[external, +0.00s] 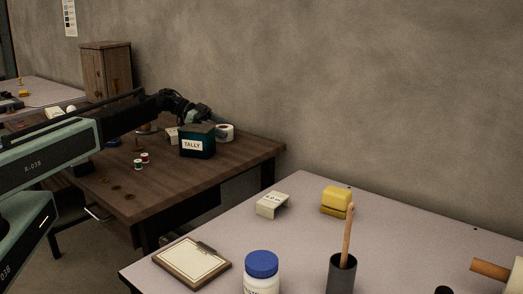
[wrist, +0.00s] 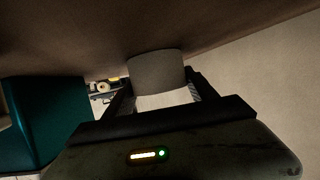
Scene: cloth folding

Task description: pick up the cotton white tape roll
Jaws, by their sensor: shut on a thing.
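The white tape roll (external: 225,131) is at the back right of the dark wooden table, just right of the TALLY box. In the wrist view, the tape roll (wrist: 157,70) shows as a pale grey curved side between the two dark fingers of my gripper (wrist: 158,86). The fingers are shut on it, one at each side. In the external view my arm reaches over the table from the left, and its end is behind and above the TALLY box, so the fingertips are hidden there. I cannot tell whether the roll touches the table.
The dark teal TALLY box (external: 197,142) stands close beside the roll; it also shows in the wrist view (wrist: 45,118). Small spools (external: 142,159) lie nearer on the wooden table (external: 205,178). A wall rises behind. A pale table (external: 290,240) with several items stands at the front right.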

